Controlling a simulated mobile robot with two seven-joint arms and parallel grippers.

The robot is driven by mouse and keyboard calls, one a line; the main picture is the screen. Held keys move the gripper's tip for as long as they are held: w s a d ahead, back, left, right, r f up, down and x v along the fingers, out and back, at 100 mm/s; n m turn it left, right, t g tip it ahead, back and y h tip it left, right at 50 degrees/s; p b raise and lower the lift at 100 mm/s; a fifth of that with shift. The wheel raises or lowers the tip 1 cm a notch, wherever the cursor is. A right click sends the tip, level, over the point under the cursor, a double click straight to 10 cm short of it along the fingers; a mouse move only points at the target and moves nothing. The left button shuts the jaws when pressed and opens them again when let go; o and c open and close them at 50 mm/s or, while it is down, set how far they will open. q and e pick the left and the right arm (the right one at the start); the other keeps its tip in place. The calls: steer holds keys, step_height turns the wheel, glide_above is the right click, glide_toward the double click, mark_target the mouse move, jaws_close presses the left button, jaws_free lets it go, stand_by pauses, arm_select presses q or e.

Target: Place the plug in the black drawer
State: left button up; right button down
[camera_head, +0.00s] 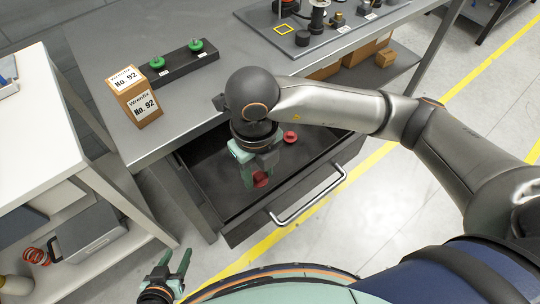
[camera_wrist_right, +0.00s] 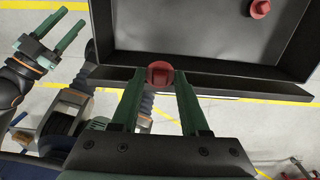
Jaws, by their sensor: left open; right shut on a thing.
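The black drawer (camera_head: 225,200) is pulled out from under the grey workbench, with a silver handle on its front. My right gripper (camera_head: 258,180) is over the drawer opening, pointing down, and is shut on a red plug (camera_head: 261,179). In the right wrist view the held plug (camera_wrist_right: 160,74) sits between the two green fingertips (camera_wrist_right: 160,78). A second red plug (camera_head: 290,137) lies on the drawer floor farther back; it also shows in the right wrist view (camera_wrist_right: 260,8). My left gripper (camera_head: 175,268) is open and empty, low in front of the drawer.
On the workbench stand a Wrenfix box (camera_head: 135,97) and a black block (camera_head: 180,66) with two green knobbed parts. A grey board (camera_head: 320,40) holds several small parts. A white table (camera_head: 35,130) is at the left. Cardboard boxes sit on the shelf below.

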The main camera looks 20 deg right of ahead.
steer(key=w+d+f, duration=0.1)
steer(key=w+f, duration=0.1)
steer(key=w+d+f, duration=0.2)
steer(key=w, duration=0.1)
steer(key=w+d+f, duration=0.1)
steer(key=w+f, duration=0.1)
steer(key=f, duration=0.1)
steer(key=shift+w+d, duration=0.25)
steer(key=shift+w+d+f, duration=0.1)
steer(key=shift+f, duration=0.2)
steer(key=shift+w+d+f, duration=0.1)
steer(key=shift+w+f, duration=0.1)
steer(key=shift+f, duration=1.5)
steer(key=shift+f, duration=0.15)
steer(key=shift+c, duration=2)
jaws_free()
